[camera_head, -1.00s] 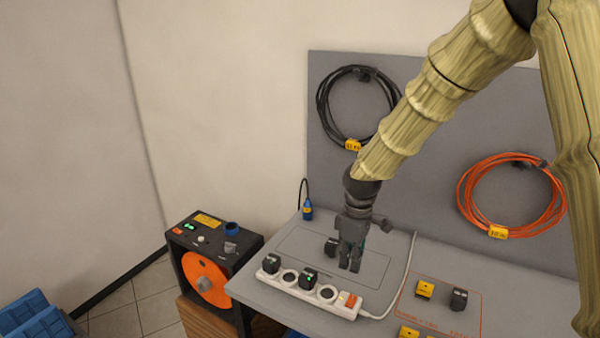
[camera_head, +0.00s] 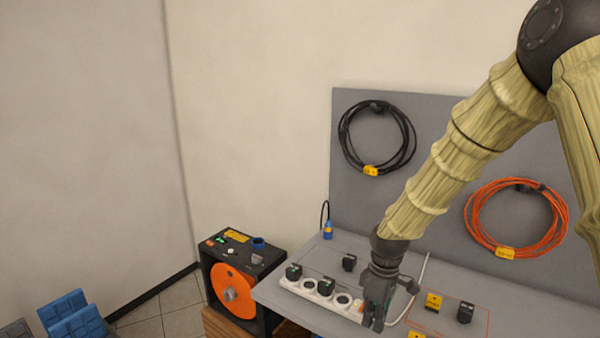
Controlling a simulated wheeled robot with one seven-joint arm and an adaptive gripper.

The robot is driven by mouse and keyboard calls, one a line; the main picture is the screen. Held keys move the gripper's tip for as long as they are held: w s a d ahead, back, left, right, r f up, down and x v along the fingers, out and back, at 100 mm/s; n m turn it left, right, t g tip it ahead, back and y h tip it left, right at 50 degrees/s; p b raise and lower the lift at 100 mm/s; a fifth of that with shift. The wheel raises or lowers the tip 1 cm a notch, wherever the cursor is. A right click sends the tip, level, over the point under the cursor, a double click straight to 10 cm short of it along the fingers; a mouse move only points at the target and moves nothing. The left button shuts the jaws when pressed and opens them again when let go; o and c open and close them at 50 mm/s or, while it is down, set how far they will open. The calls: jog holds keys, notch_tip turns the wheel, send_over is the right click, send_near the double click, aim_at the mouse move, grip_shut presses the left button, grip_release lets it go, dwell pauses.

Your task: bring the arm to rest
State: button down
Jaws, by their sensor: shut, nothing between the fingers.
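My gripper (camera_head: 376,322) is at the end of my sleeved arm, low over the front part of the grey bench (camera_head: 279,296). It points down and its fingers are together with nothing visible between them. It hides the right end of the white power strip (camera_head: 312,293), which has black plugs (camera_head: 326,286) in some of its sockets. Whether the gripper touches the strip I cannot tell.
A black cable reel box with an orange disc (camera_head: 233,291) stands left of the bench. A black adapter (camera_head: 349,262) sits behind the strip. Yellow (camera_head: 433,301) and black (camera_head: 465,312) blocks lie to the right. Coiled black (camera_head: 377,138) and orange (camera_head: 516,218) cables hang on the back panel.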

jog(key=s+f+m+b, duration=0.1)
jog(key=s+f, duration=0.3)
jog(key=f, duration=0.3)
jog(key=s+f+m, duration=0.2)
jog(key=s+f, duration=0.2)
jog(key=f, duration=0.3)
jog(key=s+f+m+b, duration=0.1)
jog(key=s+f, duration=0.3)
jog(key=f, duration=0.4)
jog(key=s+d+f+m, duration=0.1)
jog(key=s+f, duration=0.3)
jog(key=s, duration=0.4)
jog(key=s+d+f+m+b, duration=0.1)
jog(key=s+d+f+m, duration=0.1)
jog(key=s, duration=0.6)
jog(key=s+d+f+m+t, duration=0.1)
jog(key=s+f+m, duration=0.2)
jog(key=s+f, duration=0.4)
jog(key=shift+s+d+m+h, duration=0.4)
jog(key=shift+s, duration=0.15)
jog(key=shift+f, duration=0.15)
